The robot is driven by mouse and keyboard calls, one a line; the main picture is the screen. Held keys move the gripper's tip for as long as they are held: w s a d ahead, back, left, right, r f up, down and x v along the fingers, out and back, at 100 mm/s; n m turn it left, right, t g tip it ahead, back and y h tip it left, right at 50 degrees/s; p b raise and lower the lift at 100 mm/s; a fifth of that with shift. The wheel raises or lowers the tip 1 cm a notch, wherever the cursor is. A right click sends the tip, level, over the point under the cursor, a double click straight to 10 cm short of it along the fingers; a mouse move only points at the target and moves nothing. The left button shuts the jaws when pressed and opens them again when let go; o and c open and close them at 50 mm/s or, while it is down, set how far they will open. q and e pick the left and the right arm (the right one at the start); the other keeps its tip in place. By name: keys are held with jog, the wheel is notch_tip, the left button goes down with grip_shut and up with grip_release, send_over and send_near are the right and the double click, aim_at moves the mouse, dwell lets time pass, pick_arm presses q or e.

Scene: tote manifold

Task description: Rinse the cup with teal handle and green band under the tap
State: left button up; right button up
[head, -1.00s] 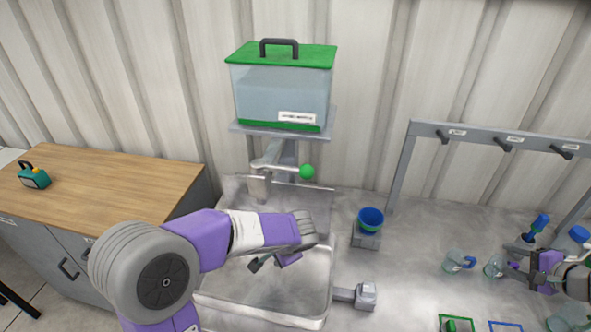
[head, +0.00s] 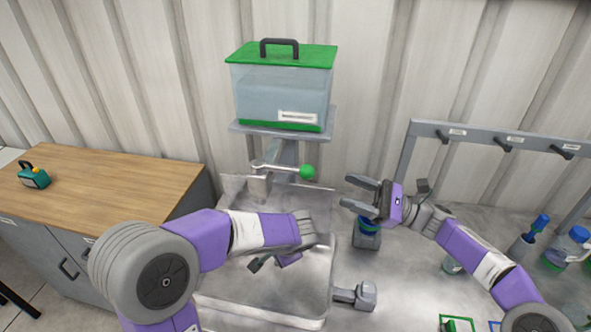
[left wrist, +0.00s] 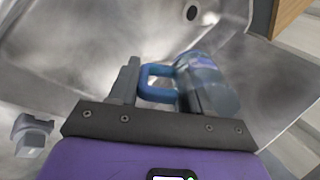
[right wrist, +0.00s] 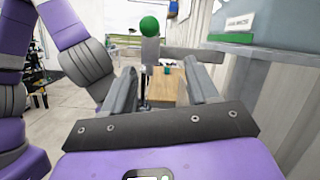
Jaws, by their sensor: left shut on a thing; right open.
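My left gripper (head: 268,264) is low inside the metal sink (head: 225,300). In the left wrist view it is shut on the blue handle of a clear bluish cup (left wrist: 210,82); no green band shows there. In the head view my arm hides the cup. The tap (head: 258,185) stands at the back of the sink, with a lever ending in a green knob (head: 307,172). No running water is visible. My right gripper (head: 351,195) is open and empty, to the right of and below the knob. The knob also shows beyond its fingers in the right wrist view (right wrist: 149,26).
A green-lidded water tank (head: 283,90) sits on a shelf above the tap. Bottles (head: 571,245) and a hook rack (head: 480,135) are at right. A wooden counter (head: 120,190) is at left.

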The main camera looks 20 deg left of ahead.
aim_at(296, 171)
jog(key=shift+g+y, duration=0.3)
jog(key=shift+g, duration=0.6)
jog(key=x, duration=0.9)
jog(key=s+x, duration=0.1)
jog(key=x, duration=0.4)
jog(key=shift+r, duration=0.15)
grip_shut()
